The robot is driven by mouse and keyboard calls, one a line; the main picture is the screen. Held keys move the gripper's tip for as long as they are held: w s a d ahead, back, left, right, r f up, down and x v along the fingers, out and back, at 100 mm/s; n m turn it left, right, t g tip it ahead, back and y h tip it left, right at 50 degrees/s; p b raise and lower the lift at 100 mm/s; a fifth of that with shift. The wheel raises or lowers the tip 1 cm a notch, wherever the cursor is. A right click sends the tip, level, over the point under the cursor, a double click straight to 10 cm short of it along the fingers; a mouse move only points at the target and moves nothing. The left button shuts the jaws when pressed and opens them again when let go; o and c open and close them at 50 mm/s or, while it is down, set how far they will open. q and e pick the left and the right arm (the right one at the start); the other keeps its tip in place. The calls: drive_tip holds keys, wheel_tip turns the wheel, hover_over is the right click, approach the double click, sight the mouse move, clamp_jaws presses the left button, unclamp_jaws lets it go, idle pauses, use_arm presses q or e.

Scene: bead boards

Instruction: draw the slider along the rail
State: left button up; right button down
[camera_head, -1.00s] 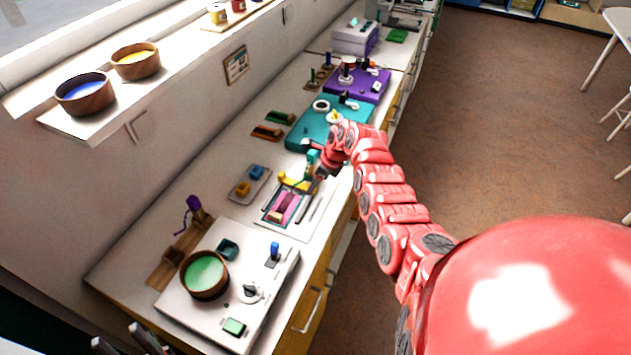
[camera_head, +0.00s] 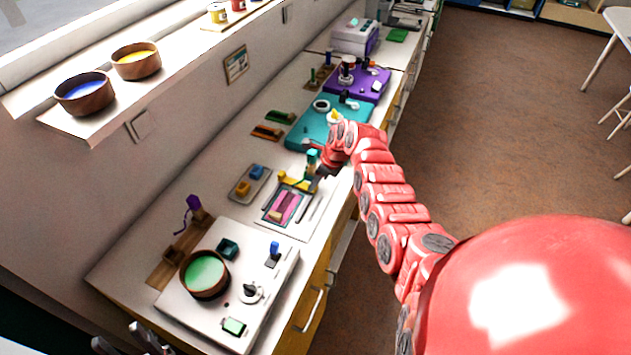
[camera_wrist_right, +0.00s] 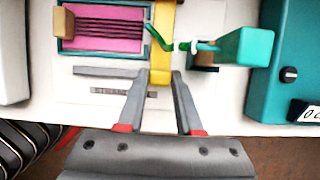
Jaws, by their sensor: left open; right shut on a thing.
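The board with a teal-edged pink panel (camera_head: 284,208) lies on the counter; the panel with dark lines shows in the right wrist view (camera_wrist_right: 105,27). A yellow slider bar (camera_head: 293,180) stands at the panel's far end; it runs up between my fingers in the wrist view (camera_wrist_right: 161,50). My right gripper (camera_wrist_right: 160,75) is shut on the bar's near end. A grey rail-like strip (camera_wrist_right: 105,72) lies along the panel's near side. My left gripper (camera_head: 122,342) shows only its finger ends at the lower left, open and empty.
A teal block (camera_wrist_right: 245,47) with a green rod is right of the bar in the wrist view. A larger teal box (camera_wrist_right: 295,60) is beyond it. The counter's front edge is close to my right arm.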

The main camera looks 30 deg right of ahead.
idle(0.9)
drive_tip(key=s+a+p, duration=0.1)
drive_tip(key=p, duration=0.1)
drive_tip(key=s+a+p, duration=0.1)
drive_tip(key=a+p, duration=0.1)
drive_tip(key=p, duration=0.1)
drive_tip(key=shift+s+r, duration=0.1)
drive_tip(key=shift+r, duration=0.25)
drive_tip(key=s+a+p, duration=0.2)
drive_tip(key=a, duration=0.1)
drive_tip(key=s+a+p, duration=0.1)
drive_tip(key=s, duration=0.1)
drive_tip(key=shift+a+f, duration=0.3)
drive_tip(key=shift+a, duration=0.1)
drive_tip(key=shift+s+a, duration=0.15)
drive_tip(key=shift+a, duration=0.1)
drive_tip(key=shift+f, duration=0.15)
drive_tip(key=c, duration=0.6)
unclamp_jaws()
drive_tip(key=shift+a, duration=0.1)
drive_tip(key=shift+o, duration=0.2)
